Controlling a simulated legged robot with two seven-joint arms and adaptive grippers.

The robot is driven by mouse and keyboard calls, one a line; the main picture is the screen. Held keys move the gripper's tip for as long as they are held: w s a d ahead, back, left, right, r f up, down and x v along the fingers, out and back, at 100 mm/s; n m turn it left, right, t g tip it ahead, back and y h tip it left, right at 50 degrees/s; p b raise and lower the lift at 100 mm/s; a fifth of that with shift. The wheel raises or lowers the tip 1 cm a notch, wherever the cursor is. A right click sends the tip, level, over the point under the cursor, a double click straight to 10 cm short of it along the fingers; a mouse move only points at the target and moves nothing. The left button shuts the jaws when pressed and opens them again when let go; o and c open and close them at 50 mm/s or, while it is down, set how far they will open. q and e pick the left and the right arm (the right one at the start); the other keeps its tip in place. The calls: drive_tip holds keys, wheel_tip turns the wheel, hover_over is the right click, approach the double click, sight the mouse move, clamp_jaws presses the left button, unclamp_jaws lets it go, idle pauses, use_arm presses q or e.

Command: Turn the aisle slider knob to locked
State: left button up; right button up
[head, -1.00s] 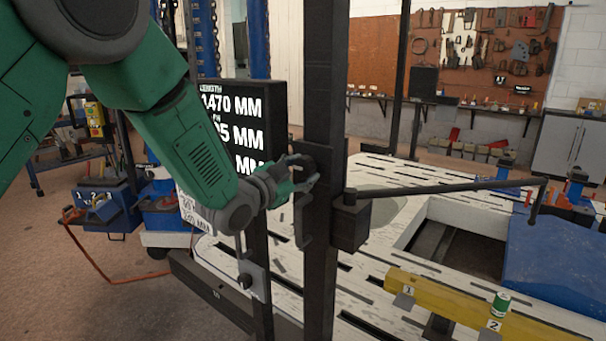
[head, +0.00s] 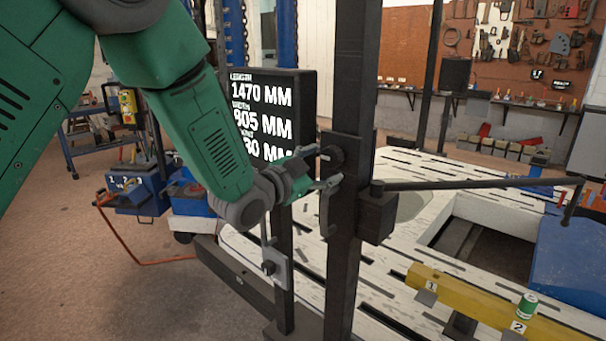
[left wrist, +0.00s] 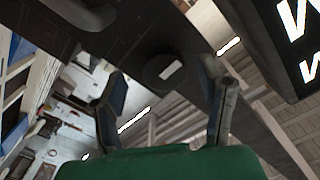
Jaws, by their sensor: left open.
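A dark round knob (head: 332,156) sits on a black block on the tall dark upright in the head view. In the left wrist view the knob (left wrist: 166,72) shows a pale bar on its face, slightly tilted. My left gripper (head: 328,165) is open, with its fingers spread just in front of the knob. In the left wrist view its fingertips (left wrist: 160,78) stand either side of the knob, apart from it. Whether the knob stands at locked cannot be read. A second knob (head: 268,267) is on a grey plate lower down. My right gripper is out of view.
A display board (head: 262,120) with dimensions stands behind my left forearm. A dark box (head: 377,217) with a long rod (head: 470,185) juts right from the upright. A slotted white bench (head: 395,280) and yellow beam (head: 470,296) lie beyond.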

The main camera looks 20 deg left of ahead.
use_arm(q)
drive_tip(key=v, duration=0.9)
drive_tip(key=s+a+f+n+g+y+b, duration=0.15)
drive_tip(key=s+f+n+g, duration=0.35)
drive_tip(key=f, duration=1)
drive_tip(key=s+a+f+n+g+y+p, duration=0.1)
drive_tip(key=s+f+g+y, duration=0.2)
drive_tip(key=s+f, duration=0.75)
drive_tip(key=s+a+f+n+g+y+b, duration=0.1)
drive_tip(key=s+f+n+g, duration=0.3)
drive_tip(key=s+f, duration=1.3)
drive_tip(key=s+g, duration=0.3)
drive_tip(key=g, duration=0.1)
drive_tip(key=shift+a+f+y, duration=0.2)
drive_tip(key=shift+a+y, duration=0.15)
